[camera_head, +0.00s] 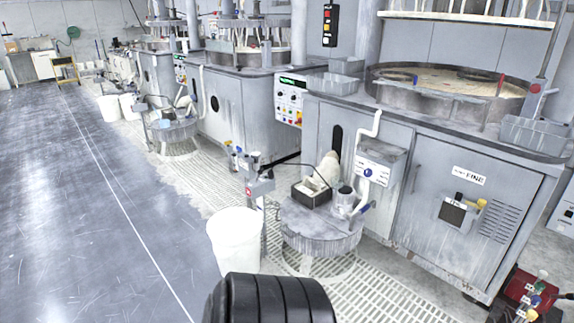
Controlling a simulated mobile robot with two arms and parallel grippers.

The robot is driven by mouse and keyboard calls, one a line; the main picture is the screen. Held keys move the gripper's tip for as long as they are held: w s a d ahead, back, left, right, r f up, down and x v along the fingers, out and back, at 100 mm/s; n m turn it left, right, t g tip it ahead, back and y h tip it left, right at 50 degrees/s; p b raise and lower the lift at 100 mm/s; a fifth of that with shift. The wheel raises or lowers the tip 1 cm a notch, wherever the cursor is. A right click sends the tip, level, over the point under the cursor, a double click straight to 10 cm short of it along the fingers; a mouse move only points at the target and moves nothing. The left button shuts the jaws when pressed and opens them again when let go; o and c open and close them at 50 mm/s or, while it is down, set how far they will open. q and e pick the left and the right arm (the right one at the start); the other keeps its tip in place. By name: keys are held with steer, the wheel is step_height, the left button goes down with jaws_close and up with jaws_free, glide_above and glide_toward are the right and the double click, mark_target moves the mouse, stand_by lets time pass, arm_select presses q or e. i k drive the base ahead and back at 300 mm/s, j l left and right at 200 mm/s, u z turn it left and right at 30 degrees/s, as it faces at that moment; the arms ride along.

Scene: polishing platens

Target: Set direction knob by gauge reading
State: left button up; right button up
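A grey box on the front of the nearest polishing machine (395,190) carries a white label plate (372,175) with a small round blue part (368,173), which may be a knob. Its pointing direction is too small to read. A control panel (289,100) with a green display and several coloured buttons sits on the left end of the same machine. A dark square fitting with a yellow part (456,214) is on the cabinet door under a "FINE" label (469,176). I cannot make out a gauge reading. Neither of my grippers is in view.
A red unit (527,290) is at the lower right. The floor at left (60,200) is clear.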

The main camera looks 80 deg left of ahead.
mark_target(367, 173)
steer(key=u, duration=2.05)
steer(key=i+j+z, duration=0.1)
steer(key=i, duration=0.25)
